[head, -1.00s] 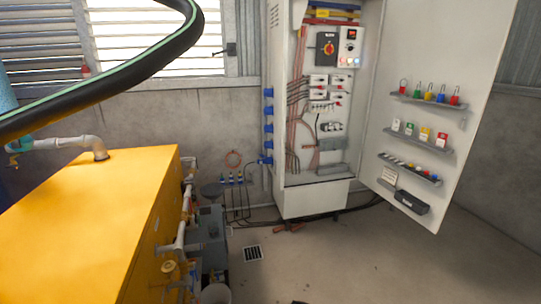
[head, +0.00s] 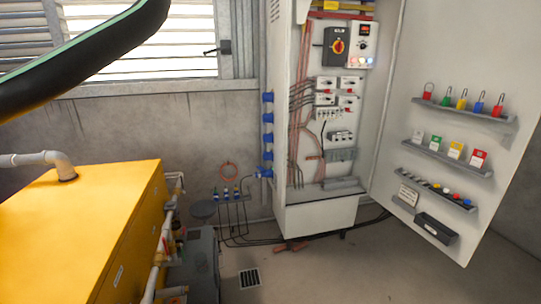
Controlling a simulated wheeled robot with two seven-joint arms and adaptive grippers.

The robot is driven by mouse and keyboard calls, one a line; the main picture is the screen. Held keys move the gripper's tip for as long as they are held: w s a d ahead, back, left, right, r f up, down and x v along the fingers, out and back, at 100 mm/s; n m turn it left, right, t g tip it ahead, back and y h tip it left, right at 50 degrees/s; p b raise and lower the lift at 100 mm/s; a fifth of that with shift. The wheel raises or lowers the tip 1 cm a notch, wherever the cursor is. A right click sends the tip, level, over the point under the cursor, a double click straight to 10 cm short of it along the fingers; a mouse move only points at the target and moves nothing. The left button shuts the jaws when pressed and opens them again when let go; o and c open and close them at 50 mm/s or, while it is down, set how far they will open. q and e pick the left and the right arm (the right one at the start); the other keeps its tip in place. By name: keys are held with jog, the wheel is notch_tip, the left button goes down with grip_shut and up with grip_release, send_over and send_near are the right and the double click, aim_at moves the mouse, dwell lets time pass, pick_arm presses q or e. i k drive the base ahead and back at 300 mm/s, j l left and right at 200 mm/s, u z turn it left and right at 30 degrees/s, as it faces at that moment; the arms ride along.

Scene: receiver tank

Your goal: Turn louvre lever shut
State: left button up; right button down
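The louvre lever (head: 214,51) is a small dark handle on a dark block at the right side of the window frame. It points left, roughly level. The louvre (head: 140,50) beside it has pale slats with bright light between them; a second, darker louvre panel (head: 28,40) is at the far left. Neither of my grippers is in view.
A yellow cabinet (head: 85,215) fills the lower left, with pipes and grey equipment beside it. Floor in front is mostly clear.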

aim_at(225, 46)
jog(key=i, duration=3.2)
jog(key=i+u, duration=0.15)
jog(key=i+j, duration=0.1)
jog(key=j, duration=0.15)
